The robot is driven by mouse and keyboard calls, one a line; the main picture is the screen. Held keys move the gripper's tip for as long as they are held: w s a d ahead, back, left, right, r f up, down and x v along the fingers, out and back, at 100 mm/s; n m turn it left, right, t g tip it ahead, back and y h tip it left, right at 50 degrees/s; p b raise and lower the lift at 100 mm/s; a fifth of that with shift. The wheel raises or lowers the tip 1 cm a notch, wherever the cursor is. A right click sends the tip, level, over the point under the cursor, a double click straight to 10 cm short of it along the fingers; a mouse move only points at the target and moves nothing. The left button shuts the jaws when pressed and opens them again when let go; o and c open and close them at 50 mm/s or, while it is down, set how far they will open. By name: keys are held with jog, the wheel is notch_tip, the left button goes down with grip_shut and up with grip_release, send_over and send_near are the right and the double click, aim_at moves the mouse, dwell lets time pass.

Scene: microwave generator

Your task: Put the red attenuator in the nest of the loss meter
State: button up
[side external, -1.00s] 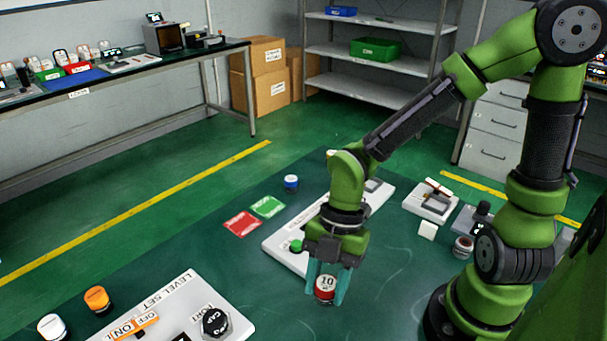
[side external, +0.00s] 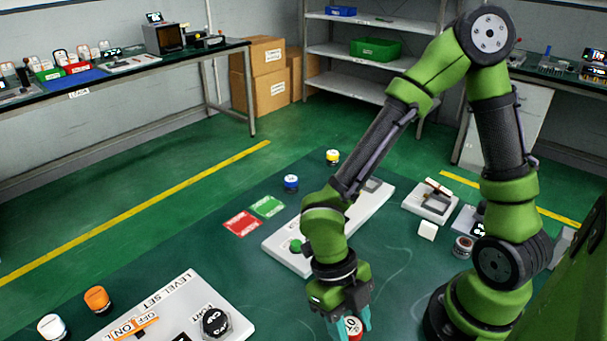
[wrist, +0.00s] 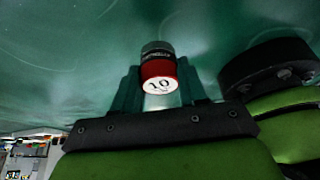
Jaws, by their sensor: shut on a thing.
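The red attenuator (side external: 354,327) is a short cylinder with a red band and a white top marked 10. My gripper (side external: 351,331) is shut on it near the bottom edge of the side view, where the frame cuts it off. In the wrist view the attenuator (wrist: 158,70) sits between the two fingers, its dark end away from the palm. Whether it touches the table is unclear. I cannot tell for sure which device is the loss meter; a white unit with a grey block (side external: 435,201) stands right of centre, and its nest is not clear.
A long white panel with a green knob (side external: 294,246) lies behind my gripper. A LEVEL SET panel (side external: 190,305) is at lower left. Blue (side external: 291,182), yellow (side external: 332,156), orange (side external: 97,299) and white (side external: 52,327) cylinders stand around. A white cube (side external: 427,231) sits near my base.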

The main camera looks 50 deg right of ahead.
jog(key=shift+f, duration=1.8)
jog(key=o, duration=1.2)
jog(key=shift+f, duration=0.1)
jog(key=shift+c, duration=0.2)
